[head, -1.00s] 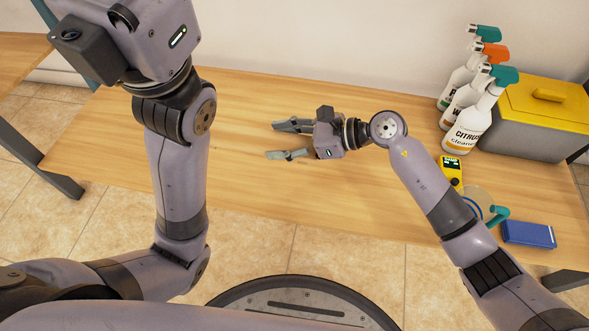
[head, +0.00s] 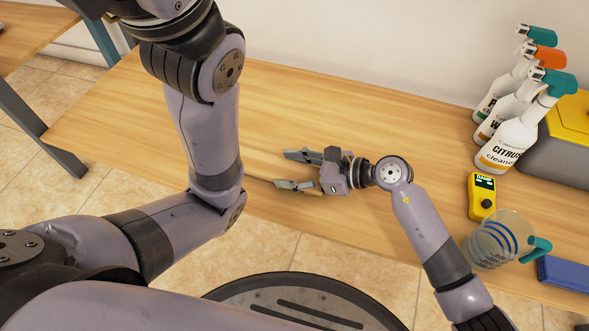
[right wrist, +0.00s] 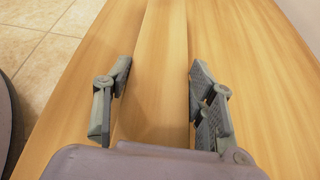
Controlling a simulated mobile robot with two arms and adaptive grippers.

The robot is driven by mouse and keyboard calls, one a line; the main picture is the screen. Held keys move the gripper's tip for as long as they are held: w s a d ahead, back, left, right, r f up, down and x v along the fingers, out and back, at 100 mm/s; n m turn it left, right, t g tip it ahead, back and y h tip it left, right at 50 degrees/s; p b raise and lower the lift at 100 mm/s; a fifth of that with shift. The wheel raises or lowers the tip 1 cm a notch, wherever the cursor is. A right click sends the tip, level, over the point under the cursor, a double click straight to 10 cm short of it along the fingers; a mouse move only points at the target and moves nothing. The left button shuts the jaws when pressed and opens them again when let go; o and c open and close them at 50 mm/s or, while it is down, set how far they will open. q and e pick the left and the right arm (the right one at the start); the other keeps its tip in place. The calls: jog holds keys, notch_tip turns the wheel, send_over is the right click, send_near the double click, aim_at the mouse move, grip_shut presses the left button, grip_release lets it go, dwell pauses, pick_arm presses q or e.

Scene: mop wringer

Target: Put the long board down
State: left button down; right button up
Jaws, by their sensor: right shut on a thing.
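The long board (right wrist: 162,70) is a pale wooden strip running away from my right gripper in the right wrist view. Its colour nearly matches the table (head: 400,125), so it hardly stands out in the head view. My right gripper (head: 289,170) is low over the table's middle, with one finger on each side of the board. In the right wrist view the gripper (right wrist: 158,95) is shut on it. The board lies along the tabletop, but I cannot tell whether it rests fully on it. My left gripper is out of the picture, beyond the top edge.
Several things stand at the right: spray bottles (head: 510,142), a grey box with a yellow lid (head: 570,150), a yellow meter (head: 482,197), a clear jug with a teal handle (head: 490,240) and a blue block (head: 563,274). The table's middle is clear.

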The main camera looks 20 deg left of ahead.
jog(key=shift+f, duration=0.15)
jog(key=o, duration=1.2)
jog(key=shift+o, duration=0.2)
jog(key=shift+r, duration=0.2)
jog(key=shift+d+r, duration=0.15)
jog(key=shift+d, duration=0.2)
jog(key=p+v, duration=0.2)
jog(key=v, duration=0.4)
jog(key=shift+d+r, duration=0.1)
jog(key=shift+d, duration=0.3)
